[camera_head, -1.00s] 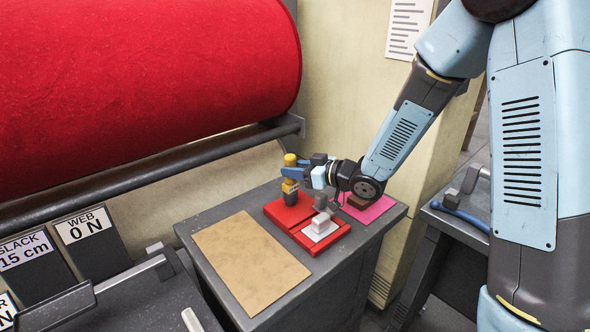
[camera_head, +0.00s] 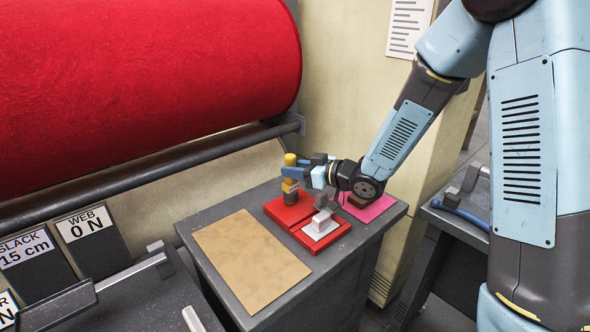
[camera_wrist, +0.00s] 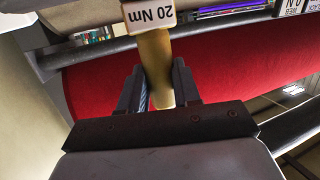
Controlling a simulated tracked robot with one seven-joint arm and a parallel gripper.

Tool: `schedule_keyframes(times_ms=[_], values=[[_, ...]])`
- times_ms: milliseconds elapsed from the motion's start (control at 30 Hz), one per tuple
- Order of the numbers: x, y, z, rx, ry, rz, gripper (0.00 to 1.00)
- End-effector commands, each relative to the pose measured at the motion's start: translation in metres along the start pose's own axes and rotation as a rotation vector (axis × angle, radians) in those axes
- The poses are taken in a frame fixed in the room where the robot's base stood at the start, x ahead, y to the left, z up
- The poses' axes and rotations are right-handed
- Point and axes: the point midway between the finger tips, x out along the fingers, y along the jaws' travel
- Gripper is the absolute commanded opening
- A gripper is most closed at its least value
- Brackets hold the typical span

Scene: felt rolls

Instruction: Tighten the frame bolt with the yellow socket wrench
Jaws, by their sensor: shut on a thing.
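The yellow socket wrench (camera_head: 290,160) stands upright over the red fixture (camera_head: 279,212) on the grey stand. My gripper (camera_head: 298,173) is shut on it from the right side. In the wrist view the yellow wrench handle (camera_wrist: 155,62) sits between the two dark fingers (camera_wrist: 158,90), with a "20 Nm" label (camera_wrist: 150,14) at its end. The wrench's dark lower end (camera_head: 291,196) is at the fixture's red block. The frame bolt itself is hidden under it, so I cannot tell how it is seated.
A white-topped piece (camera_head: 320,227) sits at the fixture's front. A tan board (camera_head: 250,260) lies left of it, and a pink sheet (camera_head: 374,208) right. The large red felt roll (camera_head: 150,80) and its dark bar (camera_head: 150,172) are behind.

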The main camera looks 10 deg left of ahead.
Motion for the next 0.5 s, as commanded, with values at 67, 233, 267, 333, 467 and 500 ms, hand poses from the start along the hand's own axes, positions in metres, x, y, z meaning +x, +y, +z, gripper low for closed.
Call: schedule_keyframes(times_ms=[67,233,267,333,467,500], values=[[0.000,0.000,0.001,0.001,-0.002,0.000,0.00],[0.000,0.000,0.000,0.000,-0.002,0.000,0.00],[0.000,0.000,-0.001,0.000,-0.001,0.000,0.00],[-0.001,0.000,-0.004,-0.001,-0.001,0.000,0.00],[-0.002,0.000,-0.011,-0.001,-0.001,0.000,0.00],[-0.003,0.001,-0.013,0.000,-0.001,0.001,0.00]])
